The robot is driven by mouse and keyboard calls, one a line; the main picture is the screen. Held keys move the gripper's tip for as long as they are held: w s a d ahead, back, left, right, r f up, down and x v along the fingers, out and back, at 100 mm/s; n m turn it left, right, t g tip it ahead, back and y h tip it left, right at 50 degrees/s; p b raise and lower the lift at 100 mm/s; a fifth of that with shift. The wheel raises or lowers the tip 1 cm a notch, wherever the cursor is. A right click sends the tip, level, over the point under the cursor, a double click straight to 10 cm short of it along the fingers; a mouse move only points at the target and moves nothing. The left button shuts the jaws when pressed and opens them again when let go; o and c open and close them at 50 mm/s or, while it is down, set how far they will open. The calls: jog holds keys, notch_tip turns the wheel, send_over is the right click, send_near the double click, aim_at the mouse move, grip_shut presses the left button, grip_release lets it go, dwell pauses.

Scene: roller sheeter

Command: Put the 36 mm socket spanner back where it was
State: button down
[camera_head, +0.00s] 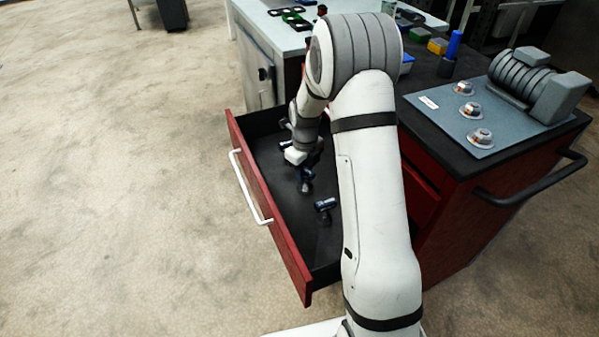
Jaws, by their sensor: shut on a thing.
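The red drawer (292,252) of the workshop cabinet stands pulled out, with a black inside. No size marking is readable on either. My arm hides the right part of the drawer.
The cabinet's dark top (428,88) carries a grey plate (447,122) with several hex nuts and a ribbed roller part (525,78). A blue cylinder (454,44) stands behind. A white handle (250,188) is on the drawer front. The floor at left is clear.

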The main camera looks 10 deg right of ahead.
jog(key=shift+f, duration=0.15)
jog(key=c, duration=1.2)
grip_release()
